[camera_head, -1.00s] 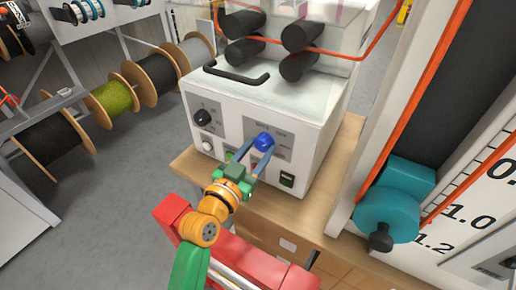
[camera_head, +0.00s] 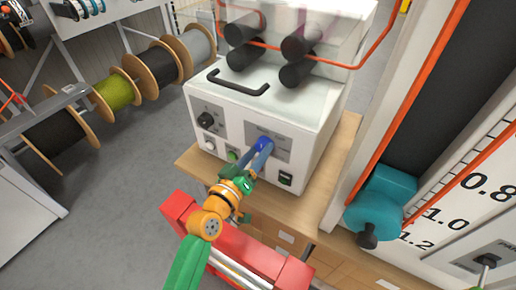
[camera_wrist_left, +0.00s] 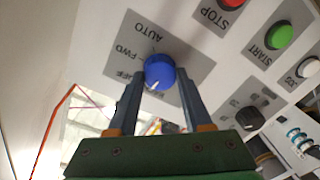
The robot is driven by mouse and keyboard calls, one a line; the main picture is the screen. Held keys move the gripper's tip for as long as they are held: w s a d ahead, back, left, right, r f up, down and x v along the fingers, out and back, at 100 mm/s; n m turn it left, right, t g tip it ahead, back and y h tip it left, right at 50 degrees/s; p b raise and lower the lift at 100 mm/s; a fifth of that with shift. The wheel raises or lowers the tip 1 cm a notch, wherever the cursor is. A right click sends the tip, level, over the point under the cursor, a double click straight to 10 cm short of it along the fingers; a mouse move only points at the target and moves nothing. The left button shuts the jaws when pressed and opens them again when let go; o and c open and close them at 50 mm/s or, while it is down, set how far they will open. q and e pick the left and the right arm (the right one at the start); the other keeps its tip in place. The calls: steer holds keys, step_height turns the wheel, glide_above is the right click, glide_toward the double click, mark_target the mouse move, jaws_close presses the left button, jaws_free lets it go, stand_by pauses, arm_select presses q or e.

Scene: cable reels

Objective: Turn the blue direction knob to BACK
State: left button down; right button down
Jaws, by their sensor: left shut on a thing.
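The blue direction knob (camera_head: 264,143) sits on a grey label plate on the front of the white machine box (camera_head: 300,170). My left gripper (camera_head: 263,147) reaches it from below, its blue fingers shut on the knob. In the left wrist view the knob (camera_wrist_left: 160,71) lies between the two fingertips (camera_wrist_left: 159,77). A small white mark shows at its lower edge. AUTO and FWD can be read on the plate (camera_wrist_left: 133,45); a third label beside the left finger is partly hidden and hard to read. My right gripper is not in view.
A black knob (camera_head: 206,120) and a green button (camera_head: 233,155) sit left of the blue knob, and a black rocker switch (camera_head: 286,180) lower right. A red STOP button (camera_wrist_left: 230,3) shows in the wrist view. A teal motor housing (camera_head: 383,205) stands to the right.

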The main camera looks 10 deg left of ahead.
arm_select(q)
steer(key=shift+n, duration=0.5)
steer(key=shift+c, duration=1.6)
jaws_free()
steer(key=v, duration=0.7)
steer(key=shift+b, duration=0.45)
